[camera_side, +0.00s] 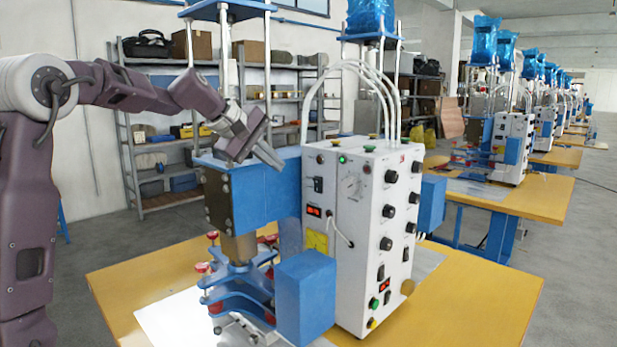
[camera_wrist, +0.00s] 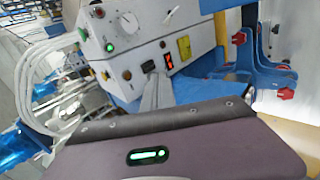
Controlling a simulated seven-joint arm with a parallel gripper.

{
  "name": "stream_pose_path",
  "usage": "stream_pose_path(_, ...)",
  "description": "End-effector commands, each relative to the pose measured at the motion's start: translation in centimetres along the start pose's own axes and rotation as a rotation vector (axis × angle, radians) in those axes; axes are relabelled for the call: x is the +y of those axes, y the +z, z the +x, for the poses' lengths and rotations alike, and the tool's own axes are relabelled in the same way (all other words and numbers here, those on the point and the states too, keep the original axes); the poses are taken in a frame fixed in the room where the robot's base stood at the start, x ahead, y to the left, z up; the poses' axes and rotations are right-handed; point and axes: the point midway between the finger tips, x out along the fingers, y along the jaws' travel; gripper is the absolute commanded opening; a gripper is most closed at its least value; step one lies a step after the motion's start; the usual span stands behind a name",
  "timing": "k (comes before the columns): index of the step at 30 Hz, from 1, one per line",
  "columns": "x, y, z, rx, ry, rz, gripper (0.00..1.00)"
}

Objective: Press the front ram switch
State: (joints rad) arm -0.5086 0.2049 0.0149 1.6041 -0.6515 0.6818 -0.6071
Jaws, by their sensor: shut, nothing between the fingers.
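The white control box (camera_side: 375,240) stands on the yellow table. A black rocker switch (camera_side: 317,184) sits on its left face above a red-lit display (camera_side: 314,210); the display also shows in the wrist view (camera_wrist: 169,62). No readable label tells which is the front ram switch. My gripper (camera_side: 277,162) is shut and empty, tilted downward above the blue press head, left of the box's upper edge. In the wrist view its grey fingers (camera_wrist: 157,93) overlap the lower panel.
White hoses (camera_side: 375,85) arch from the box top. Vertical rods rise behind my gripper. Bare yellow table (camera_side: 480,300) lies right; more machines stand behind.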

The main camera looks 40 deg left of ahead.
Motion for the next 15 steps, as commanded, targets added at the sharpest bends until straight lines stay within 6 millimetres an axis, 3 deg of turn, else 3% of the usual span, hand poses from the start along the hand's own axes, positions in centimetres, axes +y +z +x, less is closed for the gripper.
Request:
stream_pose_path(4,0.6,-1.8,0.9,0.012,0.017,-0.065,0.0)
stream_pose_path(15,0.6,-1.7,1.6,0.011,0.016,-0.062,0.0)
